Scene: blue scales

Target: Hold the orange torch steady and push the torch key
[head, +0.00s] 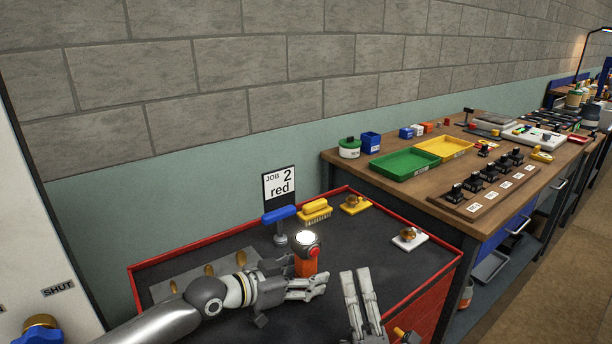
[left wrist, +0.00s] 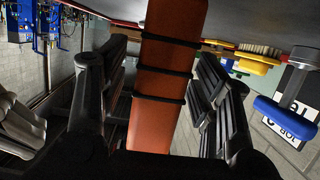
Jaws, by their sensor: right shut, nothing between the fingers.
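The orange torch (head: 305,265) stands upright on the dark top of the red-edged bench, its round top white and bright. A red key (head: 314,250) sits on a dark collar near its top. My left gripper (head: 301,284) reaches in from the left around the torch's lower body. In the left wrist view the torch's orange body (left wrist: 165,85), with dark bands, lies between the fingers, and gaps show beside it. The left gripper looks open. My right gripper (head: 361,298) is shut and empty, to the right of the torch and apart from it.
A blue-topped stand (head: 279,216), a yellow brush (head: 315,211) and a "JOB 2 red" card (head: 279,187) stand behind the torch. Brass knobs on yellow (head: 355,204) and white (head: 410,239) bases sit further right. Clear bench top lies between.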

